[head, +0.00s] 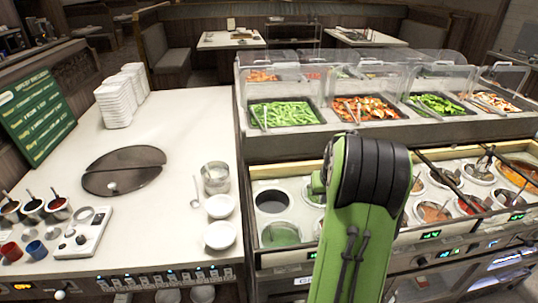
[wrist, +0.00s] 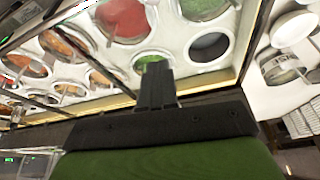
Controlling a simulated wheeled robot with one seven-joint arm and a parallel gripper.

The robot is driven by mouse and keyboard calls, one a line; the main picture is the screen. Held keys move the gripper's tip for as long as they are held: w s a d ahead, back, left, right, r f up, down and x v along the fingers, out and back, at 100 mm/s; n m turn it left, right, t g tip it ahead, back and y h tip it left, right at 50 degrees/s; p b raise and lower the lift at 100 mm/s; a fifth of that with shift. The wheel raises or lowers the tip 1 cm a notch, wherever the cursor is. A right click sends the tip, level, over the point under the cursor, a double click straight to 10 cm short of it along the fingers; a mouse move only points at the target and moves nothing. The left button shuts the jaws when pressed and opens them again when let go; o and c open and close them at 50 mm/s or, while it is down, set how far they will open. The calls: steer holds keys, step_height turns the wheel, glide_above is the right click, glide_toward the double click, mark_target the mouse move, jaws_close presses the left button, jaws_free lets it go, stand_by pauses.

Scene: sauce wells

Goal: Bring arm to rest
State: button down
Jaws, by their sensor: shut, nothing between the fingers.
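My green and black arm (head: 360,200) rises at the front right of centre in the head view, in front of the sauce well counter. My gripper (wrist: 156,75) shows in the wrist view with its dark fingers together and nothing between them. Its tips point toward the row of sauce wells, overlapping a well with green contents (wrist: 152,60) in the picture. I cannot tell how high it is above the wells. In the head view the gripper is mostly hidden behind the arm.
Sauce wells (head: 272,201) sit around and behind my arm. Salad trays (head: 283,113) under clear guards stand behind them. The white counter (head: 165,215) at left holds bowls (head: 220,206), a metal pot (head: 215,177), stacked white containers (head: 118,100) and a dark round plate (head: 124,169).

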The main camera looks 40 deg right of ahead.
steer(key=a+r+n, duration=0.2)
steer(key=a+r, duration=0.2)
steer(key=a, duration=0.4)
steer(key=s+a+r+n+t, duration=0.1)
steer(key=a+r, duration=0.3)
steer(key=a, duration=0.4)
steer(key=a+r+n, duration=0.2)
steer(key=a+r, duration=0.1)
steer(key=a, duration=0.5)
steer(key=s+a+n+t+y, duration=0.1)
steer(key=s+a+n+y, duration=0.1)
steer(key=s+a, duration=1)
steer(key=shift+s+n+y, duration=0.3)
steer(key=shift+n, duration=0.2)
